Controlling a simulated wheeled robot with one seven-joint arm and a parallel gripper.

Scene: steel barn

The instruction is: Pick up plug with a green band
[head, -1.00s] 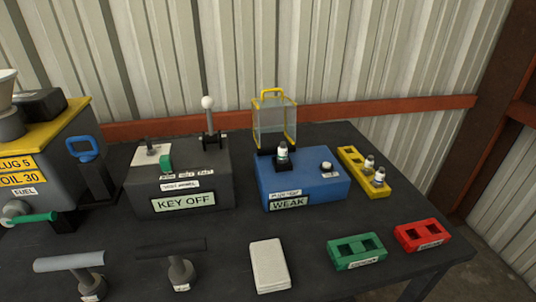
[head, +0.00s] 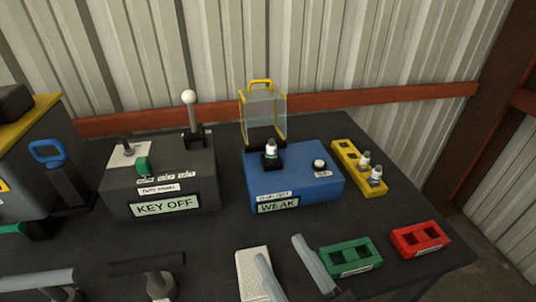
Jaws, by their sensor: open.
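A small plug (head: 271,149) with a white body and what looks like a green band stands upright in a black socket on the blue tester box (head: 325,185). The tester's label reads "WEAK". Two more white plugs, one behind (head: 364,159) and one in front (head: 375,175), stand in the yellow tray (head: 344,152); their band colours are too small to tell. My gripper (head: 278,248) is open and empty at the bottom of the head view. Its two grey fingers are over the near table, in front of the tester and apart from every plug.
A clear guard with a yellow frame (head: 284,102) stands raised behind the plug on the tester. Green (head: 350,258) and red (head: 420,240) trays look empty at front right. A white pad (head: 247,268) lies partly behind my gripper. A dark "KEY OFF" box (head: 115,180) stands left.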

